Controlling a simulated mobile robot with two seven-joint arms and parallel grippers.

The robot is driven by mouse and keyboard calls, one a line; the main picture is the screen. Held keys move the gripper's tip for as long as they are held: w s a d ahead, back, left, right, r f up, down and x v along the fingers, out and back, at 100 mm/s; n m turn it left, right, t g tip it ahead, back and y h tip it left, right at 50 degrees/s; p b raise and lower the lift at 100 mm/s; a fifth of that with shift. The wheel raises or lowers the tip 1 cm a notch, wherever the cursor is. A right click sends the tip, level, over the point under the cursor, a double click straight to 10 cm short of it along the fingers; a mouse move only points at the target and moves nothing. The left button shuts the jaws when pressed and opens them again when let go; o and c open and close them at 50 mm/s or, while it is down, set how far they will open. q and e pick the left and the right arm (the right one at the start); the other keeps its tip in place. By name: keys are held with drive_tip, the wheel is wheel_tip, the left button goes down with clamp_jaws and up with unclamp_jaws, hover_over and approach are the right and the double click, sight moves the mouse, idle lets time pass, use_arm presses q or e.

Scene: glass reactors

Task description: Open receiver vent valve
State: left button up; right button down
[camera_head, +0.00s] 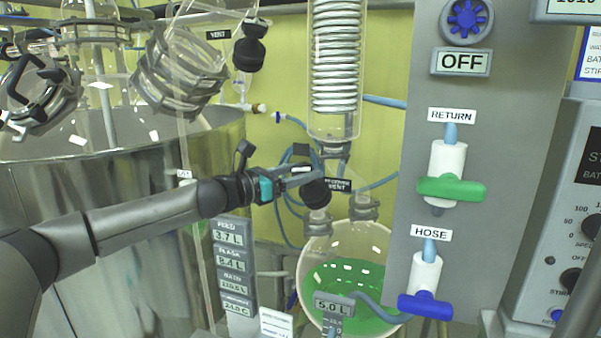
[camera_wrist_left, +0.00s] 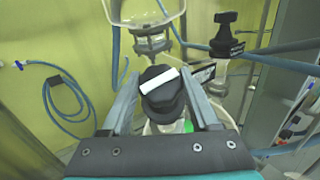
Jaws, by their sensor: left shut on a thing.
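The receiver vent valve has a black knob (camera_head: 316,193) beside a dark label (camera_head: 338,185) reading VENT, above the round glass receiver (camera_head: 310,262) with green liquid. My left gripper (camera_head: 304,178) reaches in from the left and is shut on this knob. In the left wrist view the knob (camera_wrist_left: 162,98) sits between the two fingers (camera_wrist_left: 160,101), with a white bar across its top, tilted slightly. The valve's lower part is mostly hidden by the knob and gripper. My right gripper is not in view.
A glass coil condenser (camera_head: 336,70) hangs just above the gripper. Another black valve knob (camera_wrist_left: 226,18) stands to the right in the wrist view. A grey panel (camera_head: 405,235) with green (camera_head: 455,189) and blue (camera_head: 425,306) handles stands right. Blue hoses (camera_head: 290,205) run behind.

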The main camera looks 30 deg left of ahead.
use_arm(q)
drive_tip(key=shift+c, duration=0.5)
drive_tip(key=shift+n+y, duration=0.4)
